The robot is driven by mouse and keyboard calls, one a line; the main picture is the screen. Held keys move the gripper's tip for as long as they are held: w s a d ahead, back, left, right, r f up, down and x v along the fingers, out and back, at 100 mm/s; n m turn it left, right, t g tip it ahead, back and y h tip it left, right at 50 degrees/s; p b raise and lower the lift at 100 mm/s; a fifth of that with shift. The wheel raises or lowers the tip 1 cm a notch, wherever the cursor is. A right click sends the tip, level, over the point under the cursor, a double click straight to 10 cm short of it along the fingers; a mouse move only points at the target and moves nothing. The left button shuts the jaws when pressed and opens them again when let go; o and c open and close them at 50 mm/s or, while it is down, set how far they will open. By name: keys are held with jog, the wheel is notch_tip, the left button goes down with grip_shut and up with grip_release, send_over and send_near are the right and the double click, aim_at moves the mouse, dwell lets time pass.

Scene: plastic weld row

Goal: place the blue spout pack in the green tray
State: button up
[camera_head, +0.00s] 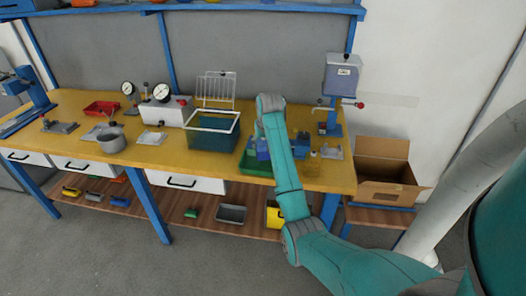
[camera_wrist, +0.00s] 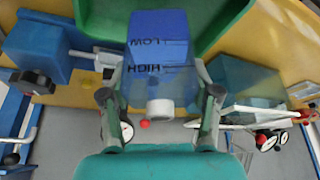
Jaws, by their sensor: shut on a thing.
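The blue spout pack (camera_wrist: 158,80) has dark LOW and HIGH marks and a white spout cap (camera_wrist: 160,109). My gripper (camera_wrist: 156,94) is shut on it, with one finger on each side of the pack. In the wrist view the green tray (camera_wrist: 225,28) lies beyond the pack. In the head view the green tray (camera_head: 250,166) sits at the front of the bench, partly behind my arm. The pack (camera_head: 262,149) shows as a blue patch over the tray, and my arm hides most of my gripper. I cannot tell whether the pack touches the tray.
A teal bin with a white rim (camera_head: 212,135) stands left of the tray on the yellow bench (camera_head: 160,155). A grey-headed press (camera_head: 342,76) stands behind to the right. An open cardboard box (camera_head: 384,170) is beyond the bench's right end.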

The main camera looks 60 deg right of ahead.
aim_at(263, 150)
jog(key=shift+f, duration=1.85)
jog(key=shift+f, duration=0.1)
jog(key=o, duration=1.4)
jog(key=shift+c, duration=0.2)
jog(key=v, duration=1.2)
